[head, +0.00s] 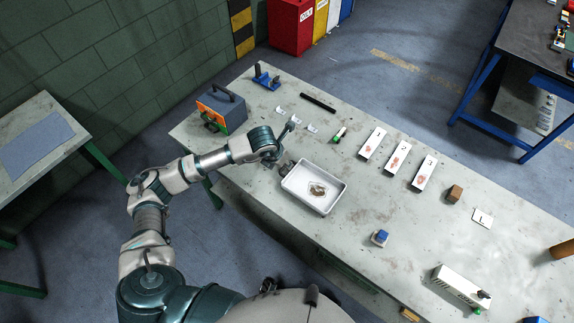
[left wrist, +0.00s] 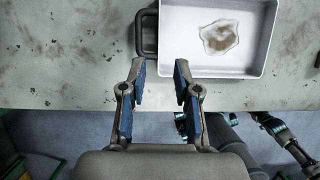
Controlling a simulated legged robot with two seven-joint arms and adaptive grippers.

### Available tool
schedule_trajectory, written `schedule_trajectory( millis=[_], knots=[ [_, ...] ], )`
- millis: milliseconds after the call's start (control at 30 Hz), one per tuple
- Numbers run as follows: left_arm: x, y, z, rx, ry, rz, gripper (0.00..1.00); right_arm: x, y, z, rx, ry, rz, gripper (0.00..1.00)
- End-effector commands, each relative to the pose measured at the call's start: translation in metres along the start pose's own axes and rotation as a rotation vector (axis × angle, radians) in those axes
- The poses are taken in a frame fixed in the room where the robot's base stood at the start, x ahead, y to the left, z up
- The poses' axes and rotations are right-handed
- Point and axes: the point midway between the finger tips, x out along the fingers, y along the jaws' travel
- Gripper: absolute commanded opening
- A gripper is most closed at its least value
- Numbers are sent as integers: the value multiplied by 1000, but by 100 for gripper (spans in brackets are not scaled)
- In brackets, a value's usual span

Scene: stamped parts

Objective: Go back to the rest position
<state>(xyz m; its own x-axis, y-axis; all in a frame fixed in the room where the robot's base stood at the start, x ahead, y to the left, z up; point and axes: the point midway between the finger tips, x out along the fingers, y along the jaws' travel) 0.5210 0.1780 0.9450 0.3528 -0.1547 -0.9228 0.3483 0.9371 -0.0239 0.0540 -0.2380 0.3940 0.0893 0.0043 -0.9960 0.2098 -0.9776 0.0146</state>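My left arm reaches in from the left in the head view, and its gripper (head: 284,167) is low beside the near left edge of the white tray (head: 327,207). In the left wrist view the gripper (left wrist: 160,75) has its two blue-padded fingers apart with nothing between them. The tray (left wrist: 205,72) is just beyond the fingertips, with its dark handle (left wrist: 148,33) ahead of them. A brown-stained patch (head: 317,189) lies in the tray. My right gripper does not show in either view.
The long worktable (head: 365,235) also bears a grey-orange box (head: 222,108), three white plates, a black bar (head: 318,103), a brown block (head: 454,194), and a blue-topped block (head: 380,237). A side table (head: 45,140) stands at left.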

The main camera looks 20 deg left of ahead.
Motion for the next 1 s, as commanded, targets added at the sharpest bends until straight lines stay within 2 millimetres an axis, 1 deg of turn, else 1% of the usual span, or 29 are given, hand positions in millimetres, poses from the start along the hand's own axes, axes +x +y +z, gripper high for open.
schedule_trajectory(
  millis=[100, 200, 633, 667, 733, 767, 833, 867, 933, 967, 1000],
  knots=[
    [-8, 0, 0, 0, 0, 0, 31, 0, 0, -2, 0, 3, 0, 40],
    [-10, 0, -1, 0, 2, 0, 31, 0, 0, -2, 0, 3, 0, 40],
    [-10, 0, -1, 0, 1, 0, 31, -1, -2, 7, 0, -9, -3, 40],
    [-10, -1, -1, 1, 0, -3, 31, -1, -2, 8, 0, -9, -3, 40],
    [-8, -9, -1, 3, -5, -32, 31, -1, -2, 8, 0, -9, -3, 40],
    [-7, -16, -2, 5, -9, -58, 31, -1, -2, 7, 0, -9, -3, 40],
    [-4, -44, -3, 11, -30, -163, 31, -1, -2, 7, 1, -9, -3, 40],
    [-4, -61, -4, 11, -43, -228, 31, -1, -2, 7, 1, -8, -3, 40],
    [-9, -110, -6, -4, -89, -423, 31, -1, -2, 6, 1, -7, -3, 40],
    [-16, -134, -5, -19, -116, -523, 31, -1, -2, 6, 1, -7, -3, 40],
    [-28, -164, -4, -52, -156, -666, 31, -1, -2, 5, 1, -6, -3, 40]
  ],
)
